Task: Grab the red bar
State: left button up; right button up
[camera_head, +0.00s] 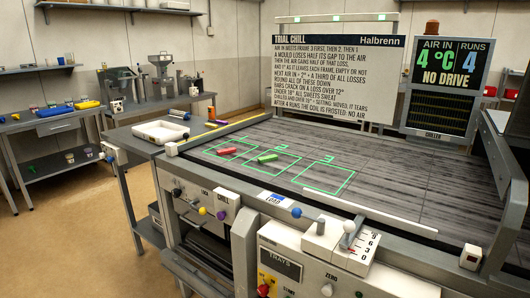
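The red bar (227,151) lies flat on the dark grey machine bed (400,180), inside the green outlined square at the left. A green bar (267,158) lies to its right, around the middle outlined square, apart from the red bar. The square marked 3 (325,178) is empty. Neither of my grippers shows in the head view, so what they hold cannot be seen.
A white ball-topped lever (349,228) and scale rise at the bed's front edge. A white strip (362,209) runs along that edge. A side table with a white tray (160,132) stands left. A text board (335,70) and a chiller display (443,75) stand behind.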

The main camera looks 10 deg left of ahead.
aim_at(220, 152)
jog(key=i+j+z, duration=0.15)
jog(key=j+z, duration=0.15)
jog(key=z, duration=0.15)
jog(key=j+z, duration=0.45)
jog(key=i+j+z, duration=0.1)
jog(key=j+z, duration=0.2)
jog(key=z, duration=0.2)
jog(key=j+z, duration=0.3)
jog(key=z, duration=0.15)
jog(key=k, duration=0.05)
